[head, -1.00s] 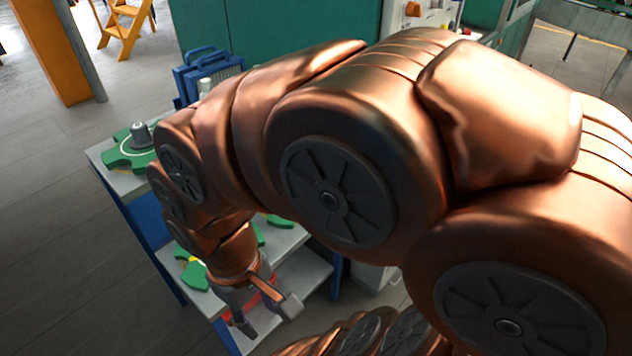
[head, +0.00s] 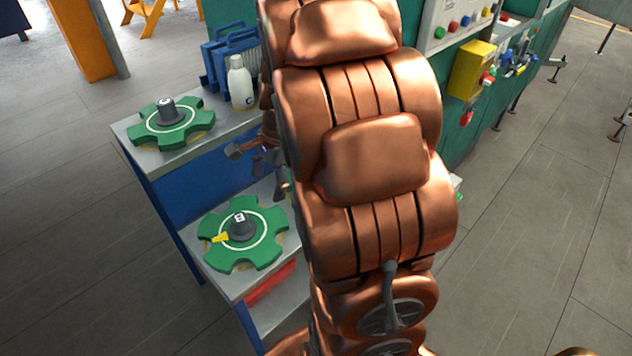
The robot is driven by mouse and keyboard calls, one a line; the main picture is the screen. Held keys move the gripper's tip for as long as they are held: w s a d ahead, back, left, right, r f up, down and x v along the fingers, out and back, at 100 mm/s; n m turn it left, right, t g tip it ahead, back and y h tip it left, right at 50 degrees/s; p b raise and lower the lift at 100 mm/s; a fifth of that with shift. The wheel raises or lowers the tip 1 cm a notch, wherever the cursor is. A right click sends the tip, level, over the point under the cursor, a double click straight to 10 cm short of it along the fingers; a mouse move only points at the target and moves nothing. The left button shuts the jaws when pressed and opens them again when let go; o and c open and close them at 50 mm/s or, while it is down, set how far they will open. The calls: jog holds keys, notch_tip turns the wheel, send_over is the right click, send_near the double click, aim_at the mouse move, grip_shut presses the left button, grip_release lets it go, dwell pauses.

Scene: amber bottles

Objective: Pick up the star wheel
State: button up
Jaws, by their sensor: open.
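Two green star wheels with dark grey hubs are in view. One star wheel (head: 150,132) lies on the upper shelf at the left. The other star wheel (head: 266,217) lies on the lower step, with a small yellow pointer and a white mark on its hub. My gripper (head: 259,166) is open, between the two levels, above and behind the lower star wheel and right of the upper one. It touches neither wheel as far as I can see. My copper arm hides part of the gripper.
A white bottle (head: 240,84) and blue cases (head: 228,50) stand at the back of the upper shelf (head: 206,142). A red object (head: 270,284) sits below the lower step. A yellow box (head: 472,70) is on the green panel at right.

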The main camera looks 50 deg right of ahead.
jog(key=w+d+f+m+t, duration=0.1)
jog(key=w+d+f+m, duration=0.15)
jog(key=d+m, duration=0.4)
jog(key=w+d+f+m+t+h+b, duration=0.1)
jog(key=d+f+m, duration=0.25)
jog(key=d, duration=0.55)
jog(key=w+d+f+m+t, duration=0.1)
jog(key=d+f+m, duration=0.25)
jog(key=d, duration=0.45)
jog(key=shift+w+p+x, duration=0.15)
jog(key=shift+p+x, duration=0.25)
jog(key=shift+x, duration=1.4)
jog(key=shift+w+p+x, duration=0.15)
jog(key=shift+p+x, duration=0.2)
jog(key=shift+x, duration=1.5)
jog(key=shift+d+r, duration=0.1)
jog(key=shift+d, duration=0.05)
jog(key=shift+c, duration=0.2)
grip_shut()
